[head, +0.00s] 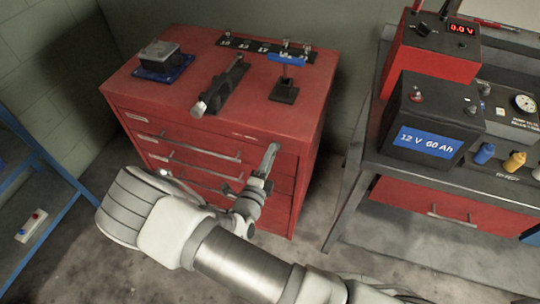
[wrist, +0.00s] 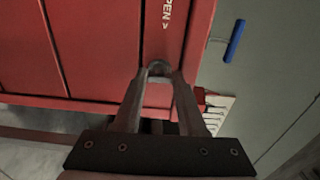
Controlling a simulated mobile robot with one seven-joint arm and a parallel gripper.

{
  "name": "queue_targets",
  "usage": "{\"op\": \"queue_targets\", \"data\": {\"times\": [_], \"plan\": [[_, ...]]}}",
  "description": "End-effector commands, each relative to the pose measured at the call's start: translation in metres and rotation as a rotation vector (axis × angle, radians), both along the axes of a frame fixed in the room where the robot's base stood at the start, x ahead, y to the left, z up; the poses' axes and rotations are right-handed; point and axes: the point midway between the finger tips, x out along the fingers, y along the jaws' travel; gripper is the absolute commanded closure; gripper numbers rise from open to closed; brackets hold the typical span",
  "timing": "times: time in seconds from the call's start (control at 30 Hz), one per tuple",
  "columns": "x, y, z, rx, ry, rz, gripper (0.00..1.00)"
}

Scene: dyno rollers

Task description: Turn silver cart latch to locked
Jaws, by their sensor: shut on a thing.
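The silver latch (wrist: 159,67) shows in the wrist view as a small rounded metal piece on the front of the red cart (head: 125,105). My gripper (wrist: 161,75) is shut on it, with one finger on each side. Printed lettering ending in "PEN >" (wrist: 167,14) is on the red face just beyond the latch. In the head view my gripper (head: 268,160) is at the upper right of the cart's drawer front, and the latch cannot be made out there. The fingers hide part of the latch, so its exact angle is unclear.
On the cart top are a black block on a blue base (head: 160,60), a dark fixture with a lever (head: 222,88) and a blue-topped stand (head: 285,75). A bench with a battery (head: 430,120) stands at right. A blue frame (head: 45,155) is at left.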

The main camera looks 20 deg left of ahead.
Motion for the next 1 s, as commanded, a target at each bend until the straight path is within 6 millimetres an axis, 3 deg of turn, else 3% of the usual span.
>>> {"op": "queue_targets", "data": {"times": [0.2, 0.23, 0.37, 0.77, 1.0], "plan": [[0.001, 0.000, 0.001, -0.001, -0.002, 0.001, 1.00], [0.001, 0.000, 0.001, -0.001, -0.002, 0.001, 0.55], [0.000, 0.000, 0.001, 0.000, -0.002, 0.001, 0.31], [-0.006, 0.001, 0.000, 0.001, 0.000, 0.002, 0.30], [-0.051, 0.005, -0.001, 0.001, 0.001, 0.004, 0.30]]}}
